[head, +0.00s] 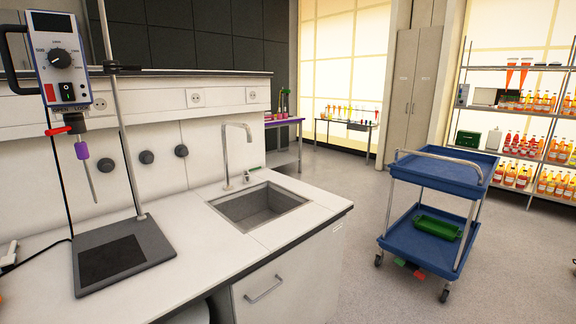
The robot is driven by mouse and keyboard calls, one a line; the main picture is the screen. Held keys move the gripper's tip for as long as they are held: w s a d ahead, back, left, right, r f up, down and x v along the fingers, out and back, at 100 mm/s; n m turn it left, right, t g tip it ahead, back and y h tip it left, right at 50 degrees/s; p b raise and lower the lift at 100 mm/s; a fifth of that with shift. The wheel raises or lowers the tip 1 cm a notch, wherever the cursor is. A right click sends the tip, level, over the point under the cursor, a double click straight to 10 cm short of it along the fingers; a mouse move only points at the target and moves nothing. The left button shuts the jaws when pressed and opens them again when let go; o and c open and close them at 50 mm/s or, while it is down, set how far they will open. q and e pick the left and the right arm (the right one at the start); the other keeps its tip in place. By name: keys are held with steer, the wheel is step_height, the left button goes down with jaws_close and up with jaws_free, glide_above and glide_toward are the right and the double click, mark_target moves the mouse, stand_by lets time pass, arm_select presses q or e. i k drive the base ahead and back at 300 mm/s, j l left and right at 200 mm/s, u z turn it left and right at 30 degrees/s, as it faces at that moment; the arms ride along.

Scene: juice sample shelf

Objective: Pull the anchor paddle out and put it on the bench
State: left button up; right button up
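The white bench (185,225) runs below. Neither of my grippers is in view.
The stirrer's dark base plate (118,255) and upright rod (122,125) stand on the bench. A sink (258,205) with a tap (226,150) is to the right. Bare bench lies between plate and sink. A blue cart (428,245) stands on the floor.

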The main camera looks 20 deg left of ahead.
mark_target(36, 289)
steer(key=u, duration=1.85)
steer(key=i+l, duration=0.1)
